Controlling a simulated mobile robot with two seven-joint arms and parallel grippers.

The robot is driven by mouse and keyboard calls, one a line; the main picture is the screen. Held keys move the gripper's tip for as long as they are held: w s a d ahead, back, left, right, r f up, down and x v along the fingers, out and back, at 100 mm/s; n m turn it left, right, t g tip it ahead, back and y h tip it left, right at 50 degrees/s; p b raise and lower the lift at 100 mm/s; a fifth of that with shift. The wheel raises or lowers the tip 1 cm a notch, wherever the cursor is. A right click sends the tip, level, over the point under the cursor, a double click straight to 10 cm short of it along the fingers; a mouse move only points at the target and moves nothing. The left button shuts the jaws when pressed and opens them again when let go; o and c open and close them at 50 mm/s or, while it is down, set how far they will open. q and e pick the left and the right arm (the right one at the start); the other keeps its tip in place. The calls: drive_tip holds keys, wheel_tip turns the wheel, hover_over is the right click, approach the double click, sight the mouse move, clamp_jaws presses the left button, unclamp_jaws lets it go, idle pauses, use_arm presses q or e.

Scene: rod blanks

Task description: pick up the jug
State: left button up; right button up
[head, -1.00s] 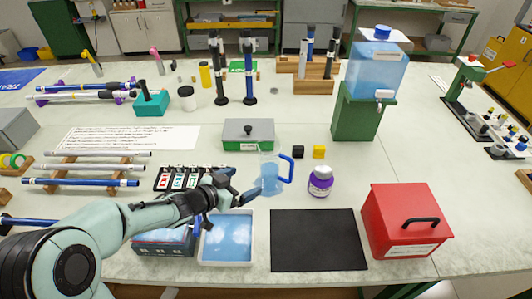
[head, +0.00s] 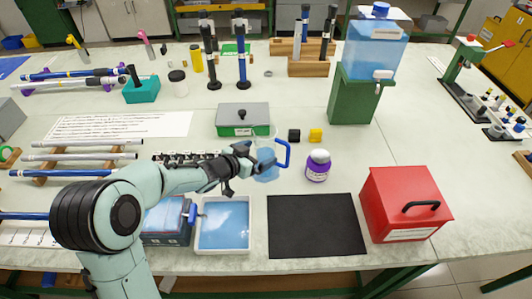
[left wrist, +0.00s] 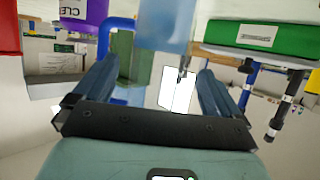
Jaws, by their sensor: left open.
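The jug (head: 267,165) is a pale blue, see-through vessel with a bright blue handle (head: 284,153) on its right. It stands upright on the table, between the grey-green box and a purple bottle. My left gripper (head: 250,163) is open at the jug's left side, its fingers partly overlapping the jug in the head view. In the left wrist view, the jug's pale blue body (left wrist: 168,28) and blue handle show upside down, ahead of and between the spread fingers (left wrist: 156,78). Contact cannot be told. My right gripper is not in view.
The purple bottle (head: 317,167) stands close to the jug's right. A blue tray (head: 222,250), black mat (head: 316,252) and red box (head: 404,203) are in front.

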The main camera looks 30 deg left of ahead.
use_arm(q)
drive_tip(key=x, duration=0.4)
drive_tip(key=shift+d, duration=0.15)
drive_tip(key=c, duration=1.3)
drive_tip(key=shift+r, duration=0.1)
